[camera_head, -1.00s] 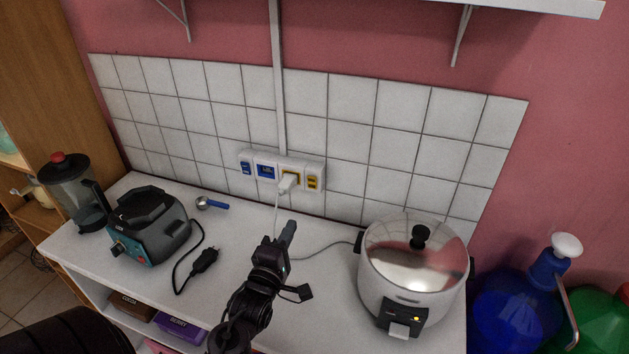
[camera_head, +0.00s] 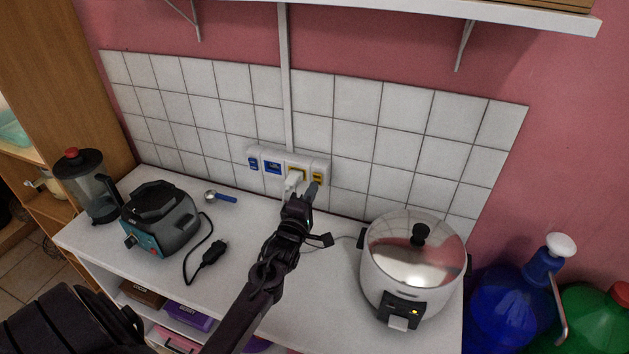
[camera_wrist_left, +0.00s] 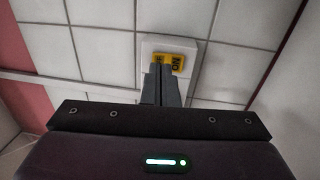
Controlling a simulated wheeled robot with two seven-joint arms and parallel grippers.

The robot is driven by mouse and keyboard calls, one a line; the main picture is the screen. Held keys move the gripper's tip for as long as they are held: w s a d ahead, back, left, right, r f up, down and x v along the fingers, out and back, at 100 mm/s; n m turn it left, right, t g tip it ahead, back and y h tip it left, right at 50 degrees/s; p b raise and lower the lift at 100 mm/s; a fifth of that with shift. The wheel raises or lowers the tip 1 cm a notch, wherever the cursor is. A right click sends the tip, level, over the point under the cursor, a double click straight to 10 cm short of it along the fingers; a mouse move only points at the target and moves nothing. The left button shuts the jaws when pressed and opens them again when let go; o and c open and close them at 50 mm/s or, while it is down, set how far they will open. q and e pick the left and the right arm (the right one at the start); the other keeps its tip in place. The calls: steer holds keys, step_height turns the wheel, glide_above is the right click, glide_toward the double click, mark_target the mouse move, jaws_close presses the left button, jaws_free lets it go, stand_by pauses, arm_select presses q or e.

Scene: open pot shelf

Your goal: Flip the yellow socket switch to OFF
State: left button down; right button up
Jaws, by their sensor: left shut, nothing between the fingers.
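The yellow socket switch (camera_head: 318,177) sits at the right end of the white socket strip on the tiled wall. In the left wrist view the yellow switch (camera_wrist_left: 170,63) shows just past my fingertips, with "ON" lettering at its right side; the fingers hide part of it. My left gripper (camera_head: 312,188) is shut and empty, its fingertips right in front of the switch or just below it; I cannot tell whether they touch. The closed fingers (camera_wrist_left: 162,72) point at the plate. My right gripper is not in view.
A white plug (camera_head: 293,181) is in the yellow socket just left of the switch. A blue socket (camera_head: 272,167) and blue switch (camera_head: 253,163) are further left. A rice cooker (camera_head: 413,265) stands right, a blender base (camera_head: 160,220) left, with a loose black plug (camera_head: 214,253) between.

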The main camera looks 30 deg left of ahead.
mark_target(317, 179)
arm_select(q)
steer(key=shift+x, duration=1.1)
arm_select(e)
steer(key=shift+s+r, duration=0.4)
arm_select(q)
steer(key=shift+w, duration=0.15)
steer(key=shift+a+r, duration=0.15)
steer(key=shift+r, duration=0.3)
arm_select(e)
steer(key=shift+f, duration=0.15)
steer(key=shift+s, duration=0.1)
